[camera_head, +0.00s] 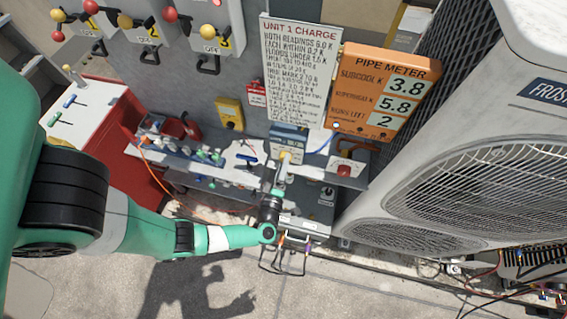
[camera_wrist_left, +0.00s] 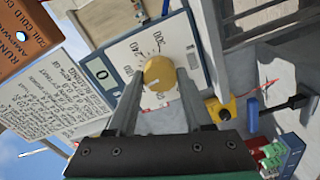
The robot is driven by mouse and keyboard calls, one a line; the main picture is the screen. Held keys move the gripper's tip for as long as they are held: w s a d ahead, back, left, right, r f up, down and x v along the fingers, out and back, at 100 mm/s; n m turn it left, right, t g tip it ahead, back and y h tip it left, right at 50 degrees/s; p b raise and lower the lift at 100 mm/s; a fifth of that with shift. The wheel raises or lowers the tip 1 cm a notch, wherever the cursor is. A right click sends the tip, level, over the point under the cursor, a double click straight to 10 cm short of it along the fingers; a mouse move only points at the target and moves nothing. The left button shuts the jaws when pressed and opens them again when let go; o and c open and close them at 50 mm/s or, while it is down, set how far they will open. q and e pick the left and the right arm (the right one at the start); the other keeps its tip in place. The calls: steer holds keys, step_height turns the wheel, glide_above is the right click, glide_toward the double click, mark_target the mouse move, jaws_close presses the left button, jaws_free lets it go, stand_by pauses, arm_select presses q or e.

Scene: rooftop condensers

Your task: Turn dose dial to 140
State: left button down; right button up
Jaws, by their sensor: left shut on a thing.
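The dose dial (camera_wrist_left: 160,73) is a round yellow knob on a pale plate with printed numbers around it. The plate belongs to a blue-edged box (camera_head: 289,140) with a small display (camera_wrist_left: 100,71) that reads 0 in the left wrist view. My left gripper (camera_head: 281,168) reaches the box from the front. In the left wrist view its two fingers (camera_wrist_left: 159,84) sit on either side of the knob and are shut on it. The knob's exact setting is too small to tell, and the fingers cover part of the scale. My right gripper is not in view.
A Unit 1 charge sign (camera_head: 298,70) hangs behind the box. A grey shelf with small valves (camera_head: 205,155) lies to the left, a red cabinet (camera_head: 115,140) beyond it. A large condenser (camera_head: 470,170) stands close on the right.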

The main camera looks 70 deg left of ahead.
arm_select(q)
steer(key=shift+c, duration=1.5)
jaws_free()
steer(key=shift+d, duration=0.1)
steer(key=v, duration=1.1)
steer(key=shift+s+d, duration=0.2)
steer(key=shift+a, duration=0.1)
